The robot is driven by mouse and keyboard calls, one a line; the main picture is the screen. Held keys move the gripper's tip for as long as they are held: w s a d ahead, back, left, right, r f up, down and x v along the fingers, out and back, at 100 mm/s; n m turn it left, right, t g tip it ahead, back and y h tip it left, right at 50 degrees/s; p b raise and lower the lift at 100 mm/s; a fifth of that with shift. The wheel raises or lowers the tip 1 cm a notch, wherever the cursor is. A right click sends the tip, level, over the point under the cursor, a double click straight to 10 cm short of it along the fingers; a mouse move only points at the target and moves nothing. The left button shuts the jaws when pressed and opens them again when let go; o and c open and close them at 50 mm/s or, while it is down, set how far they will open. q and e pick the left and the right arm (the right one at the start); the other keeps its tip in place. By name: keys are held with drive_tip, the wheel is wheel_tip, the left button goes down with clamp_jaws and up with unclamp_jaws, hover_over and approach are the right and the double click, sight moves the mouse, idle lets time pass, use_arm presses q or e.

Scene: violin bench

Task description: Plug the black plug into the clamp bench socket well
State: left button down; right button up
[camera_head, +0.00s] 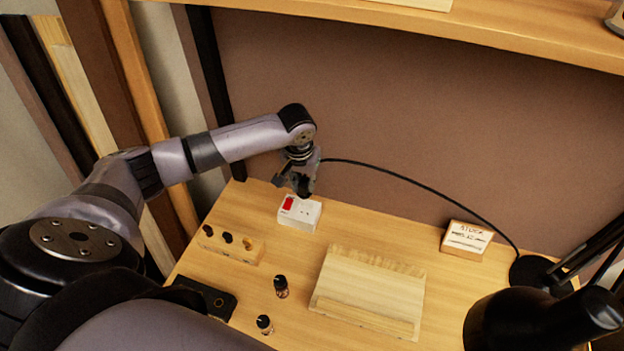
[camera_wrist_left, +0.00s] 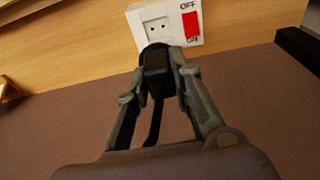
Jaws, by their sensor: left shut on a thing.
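The socket block (camera_head: 313,214) is a white box with a red switch, near the back left of the bench. In the left wrist view the block (camera_wrist_left: 213,15) shows a two-hole socket well (camera_wrist_left: 156,27) beside the red switch, marked OFF and ON. My left gripper (camera_head: 301,187) is above the block's back edge. In the left wrist view my left gripper (camera_wrist_left: 158,72) is shut on the black plug (camera_wrist_left: 156,60), whose front end is close to the well's near edge. I cannot tell whether they touch. My right gripper is not in view.
A black cable (camera_head: 430,188) runs from the gripper to the lamp base (camera_head: 535,270) at right. A wooden rack (camera_head: 232,244) with knobs, a slotted wooden board (camera_head: 370,285), two small bottles (camera_head: 281,287) and a sign block (camera_head: 466,240) stand on the bench. A shelf (camera_head: 480,28) overhangs the back.

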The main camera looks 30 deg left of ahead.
sight(304, 196)
use_arm(q)
drive_tip(key=shift+a, duration=0.15)
drive_tip(key=shift+r+p, duration=0.15)
drive_tip(key=shift+p, duration=0.45)
drive_tip(key=shift+s+f, duration=0.1)
drive_tip(key=shift+f, duration=0.15)
drive_tip(key=shift+f+b, duration=1.15)
drive_tip(key=shift+f, duration=1.65)
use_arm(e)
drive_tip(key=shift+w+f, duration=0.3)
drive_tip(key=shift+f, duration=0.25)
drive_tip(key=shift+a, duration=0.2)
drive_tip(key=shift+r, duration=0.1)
use_arm(q)
drive_tip(key=shift+r+p, duration=0.1)
drive_tip(key=shift+p, duration=0.4)
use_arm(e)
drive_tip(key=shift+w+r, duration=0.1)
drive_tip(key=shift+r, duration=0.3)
